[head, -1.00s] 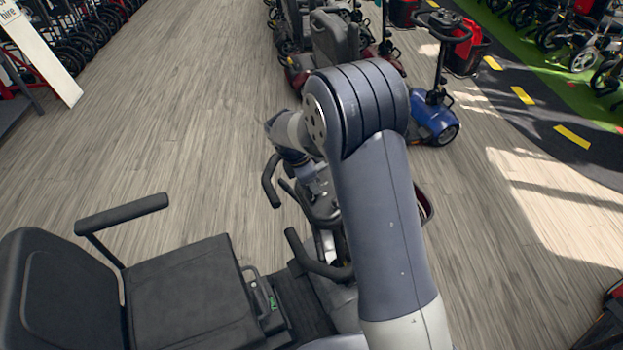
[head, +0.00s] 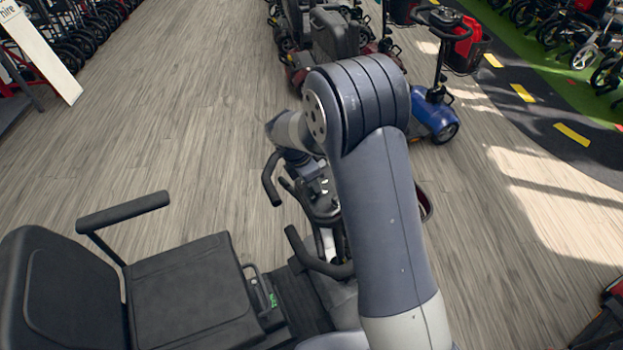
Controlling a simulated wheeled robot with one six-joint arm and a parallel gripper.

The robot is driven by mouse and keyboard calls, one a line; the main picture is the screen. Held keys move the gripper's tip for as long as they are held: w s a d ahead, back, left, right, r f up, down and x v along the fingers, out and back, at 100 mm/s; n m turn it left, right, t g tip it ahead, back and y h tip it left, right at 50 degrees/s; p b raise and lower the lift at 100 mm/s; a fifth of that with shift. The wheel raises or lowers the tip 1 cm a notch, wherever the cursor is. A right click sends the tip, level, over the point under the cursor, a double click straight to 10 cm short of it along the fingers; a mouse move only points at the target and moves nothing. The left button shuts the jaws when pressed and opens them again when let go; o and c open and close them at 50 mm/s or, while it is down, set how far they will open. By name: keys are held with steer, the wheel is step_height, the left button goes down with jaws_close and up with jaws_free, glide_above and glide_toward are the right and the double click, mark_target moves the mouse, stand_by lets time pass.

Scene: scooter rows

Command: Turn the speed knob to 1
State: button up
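The scooter's black tiller console (head: 322,205) stands between two curved black handlebars (head: 270,180), just left of my forearm. A small pale patch shows on its top, but I cannot make out the speed knob or its number marks. My wrist is bent down over the console from the upper left. The end of my gripper (head: 303,166) is mostly hidden behind and beneath the wrist, right above the console. I cannot see its fingertips, whether they touch anything, or whether they are open or shut.
The scooter's black seat (head: 195,292) with a raised armrest (head: 122,212) fills the lower left. A blue scooter (head: 436,118) and a row of other scooters stand beyond. A white sign board (head: 42,52) leans at the upper left. Wooden floor lies clear on both sides.

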steer(key=o, duration=0.4)
steer(key=shift+r, duration=0.1)
steer(key=b+v, duration=0.1)
steer(key=v, duration=0.9)
steer(key=shift+a+r, duration=0.2)
steer(key=shift+r, duration=0.1)
steer(key=p+x, duration=0.1)
steer(key=x, duration=1)
steer(key=shift+r, duration=0.1)
